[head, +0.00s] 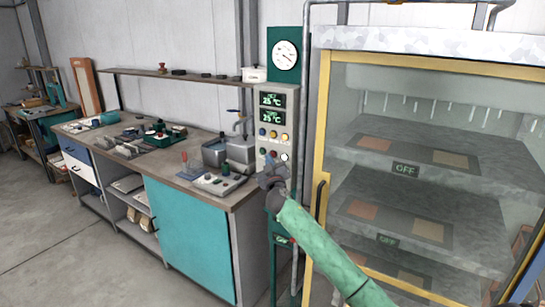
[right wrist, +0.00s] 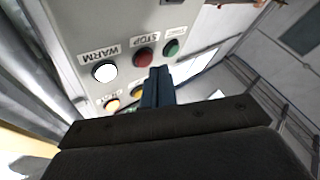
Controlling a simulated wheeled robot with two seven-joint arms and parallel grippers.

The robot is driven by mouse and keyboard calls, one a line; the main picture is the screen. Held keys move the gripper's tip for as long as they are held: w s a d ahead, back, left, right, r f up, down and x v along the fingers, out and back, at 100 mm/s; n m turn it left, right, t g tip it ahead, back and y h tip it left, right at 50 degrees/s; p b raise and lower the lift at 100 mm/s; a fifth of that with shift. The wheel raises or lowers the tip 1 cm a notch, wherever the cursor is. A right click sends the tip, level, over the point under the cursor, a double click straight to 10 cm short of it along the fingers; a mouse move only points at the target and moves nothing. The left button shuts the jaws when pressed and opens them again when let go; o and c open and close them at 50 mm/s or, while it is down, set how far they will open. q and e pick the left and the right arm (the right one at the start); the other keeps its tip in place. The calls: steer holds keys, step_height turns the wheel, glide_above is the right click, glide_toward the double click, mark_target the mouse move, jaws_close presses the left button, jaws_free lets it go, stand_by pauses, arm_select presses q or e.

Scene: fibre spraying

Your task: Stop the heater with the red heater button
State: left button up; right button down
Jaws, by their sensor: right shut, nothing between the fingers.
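The red button (right wrist: 143,57), labelled STOP, is on the grey control panel (head: 291,100), between a green button (right wrist: 171,47) and a lit white button (right wrist: 105,72) labelled WARM. My right gripper (head: 270,172) is in front of the panel's lower part. In the right wrist view its shut, empty fingers (right wrist: 158,80) point at the panel, with their tips just below and right of the red button in the picture. I cannot tell whether the tips touch the panel. My left gripper is out of view.
A glass-doored cabinet (head: 322,150) with a yellow frame and OFF signs (head: 405,169) stands right of the panel. A workbench (head: 190,170) with tools and a small control box (head: 220,183) is on the left. More buttons (right wrist: 112,105) sit on the panel. The floor (head: 70,270) is clear.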

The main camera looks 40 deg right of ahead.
steer(key=shift+w+d, duration=0.1)
steer(key=shift+d, duration=0.1)
stand_by(0.4)
steer(key=shift+w+d+b, duration=0.15)
steer(key=shift+d+b, duration=0.15)
steer(key=shift+d, duration=0.1)
stand_by(0.7)
steer(key=shift+a, duration=0.1)
steer(key=shift+s+a, duration=0.35)
steer(key=shift+a, duration=0.3)
steer(key=shift+a, duration=0.1)
